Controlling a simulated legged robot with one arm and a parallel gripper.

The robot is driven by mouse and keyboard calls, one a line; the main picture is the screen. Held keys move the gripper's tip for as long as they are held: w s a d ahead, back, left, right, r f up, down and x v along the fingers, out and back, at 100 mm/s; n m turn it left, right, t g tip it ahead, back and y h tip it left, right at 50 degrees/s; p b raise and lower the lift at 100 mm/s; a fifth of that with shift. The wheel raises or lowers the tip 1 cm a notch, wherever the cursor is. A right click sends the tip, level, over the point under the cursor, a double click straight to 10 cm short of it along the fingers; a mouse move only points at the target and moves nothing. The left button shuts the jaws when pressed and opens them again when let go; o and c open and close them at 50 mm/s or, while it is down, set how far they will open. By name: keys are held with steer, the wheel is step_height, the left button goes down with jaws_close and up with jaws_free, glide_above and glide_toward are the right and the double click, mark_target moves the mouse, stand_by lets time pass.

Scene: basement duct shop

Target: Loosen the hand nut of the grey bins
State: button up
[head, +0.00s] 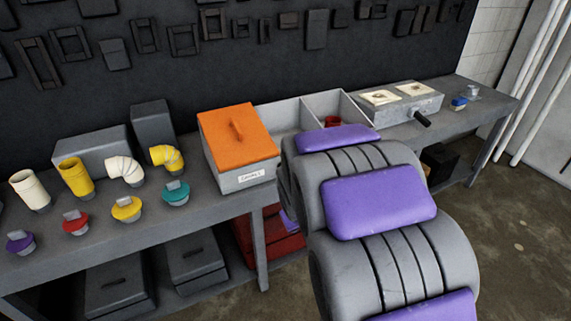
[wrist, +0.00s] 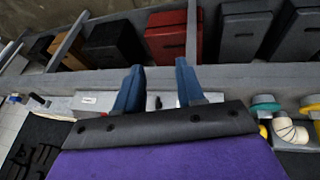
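The grey bins show in the head view as a labelled grey box (head: 248,178) under an orange lid (head: 238,137), with open compartments (head: 277,118) to its right. A red item (head: 332,122) lies in the right compartment. I cannot make out a hand nut for certain. In the wrist view, my gripper (wrist: 159,70) has two blue fingers spread apart with nothing held between them. It is over the bench front, between a white label (wrist: 88,100) and a teal cap (wrist: 264,104). My gripper is hidden in the head view behind my grey and purple arm.
A grey box with a black handle (head: 421,118) stands at the bench's right. Yellow and cream pipe pieces (head: 76,177) and coloured caps (head: 126,209) stand at the left. Grey boxes (head: 117,287) and red boxes (head: 272,243) sit below. Floor at the right is open.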

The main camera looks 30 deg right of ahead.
steer(key=w+d+f+t+y+p, duration=0.2)
steer(key=w+d+f+t+p, duration=0.35)
steer(key=w+t, duration=0.2)
steer(key=w+d+f+t+y+p, duration=0.1)
steer(key=w+d+f+t+p, duration=0.45)
steer(key=w, duration=2.05)
steer(key=shift+d+r+n+t, duration=0.25)
steer(key=shift+r+n+t, duration=0.05)
steer(key=shift+t, duration=0.1)
jaws_close()
